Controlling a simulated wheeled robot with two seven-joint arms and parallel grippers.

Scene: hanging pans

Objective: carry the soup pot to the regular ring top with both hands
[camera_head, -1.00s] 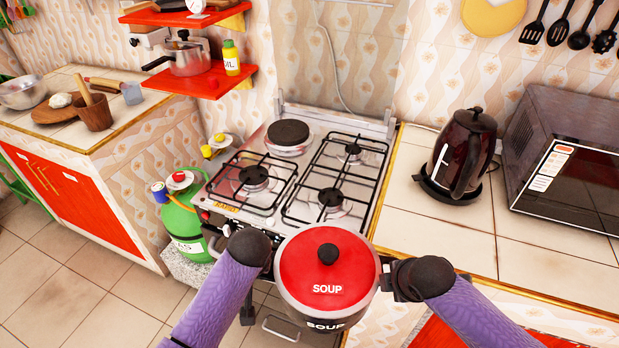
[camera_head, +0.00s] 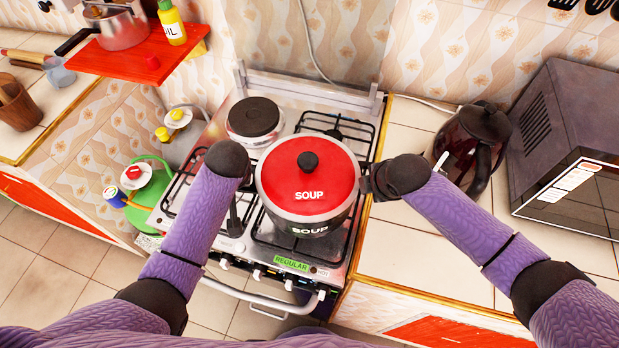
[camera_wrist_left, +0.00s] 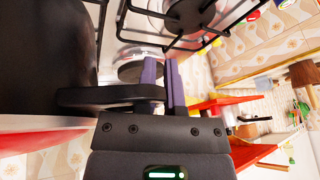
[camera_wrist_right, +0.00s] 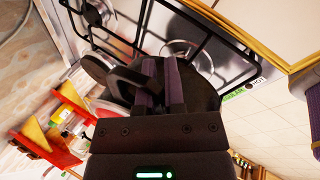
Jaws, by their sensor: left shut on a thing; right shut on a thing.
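The soup pot (camera_head: 308,180), with a red lid, black knob and dark SOUP-labelled side, is upright over the right half of the gas stove (camera_head: 265,268). My left gripper (camera_head: 246,172) is shut on its left handle, also visible in the left wrist view (camera_wrist_left: 100,97). My right gripper (camera_head: 370,182) is shut on its right handle, seen in the right wrist view (camera_wrist_right: 122,85). The pot hides much of the right-hand ring tops and grate (camera_head: 337,124). Whether its base touches the grate cannot be told. A green REGULAR label (camera_head: 292,264) is on the stove front.
A dark round plate (camera_head: 254,118) is at the stove's back left. A kettle (camera_head: 472,140) and microwave (camera_head: 570,150) stand on the right counter. A green gas cylinder (camera_head: 150,205) is left of the stove. A red shelf (camera_head: 140,65) is above left.

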